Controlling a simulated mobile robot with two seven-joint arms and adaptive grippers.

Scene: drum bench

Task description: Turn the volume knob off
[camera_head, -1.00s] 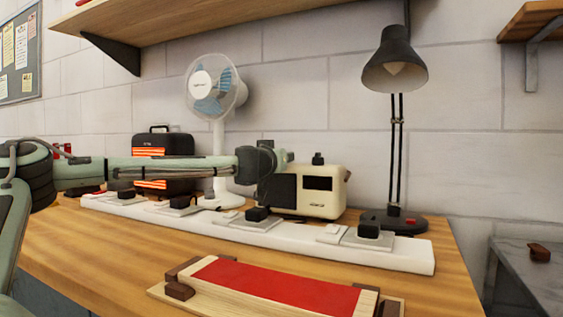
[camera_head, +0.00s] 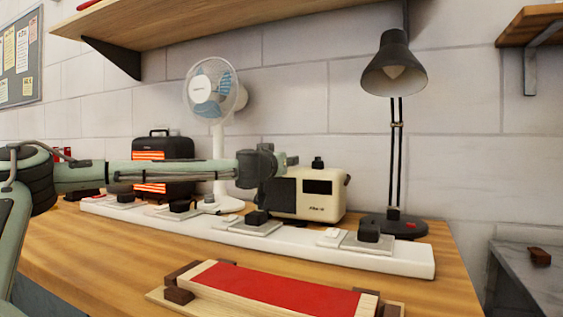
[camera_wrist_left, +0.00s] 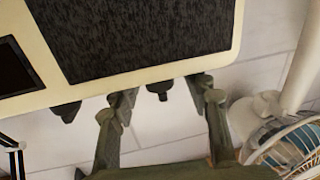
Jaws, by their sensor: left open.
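The cream radio (camera_head: 322,207) stands on the bench behind the white strip, with a dark speaker front and a dark display. In the left wrist view the radio (camera_wrist_left: 240,12) appears upside down. A small dark knob (camera_wrist_left: 158,88) juts from its top edge between my left fingers, with visible gaps on both sides. A larger dark knob (camera_wrist_left: 66,111) lies outside the fingers; it also shows in the head view (camera_head: 318,162). My left gripper (camera_head: 290,161) is open at the radio's top left, hiding part of it and the small knob. Which knob is volume cannot be told.
A fan (camera_head: 214,88) and a glowing heater (camera_head: 163,160) stand behind my left arm. A black lamp (camera_head: 395,130) stands right of the radio. The white strip (camera_head: 400,262) with several switches and a red-topped wooden block (camera_head: 275,288) are in front.

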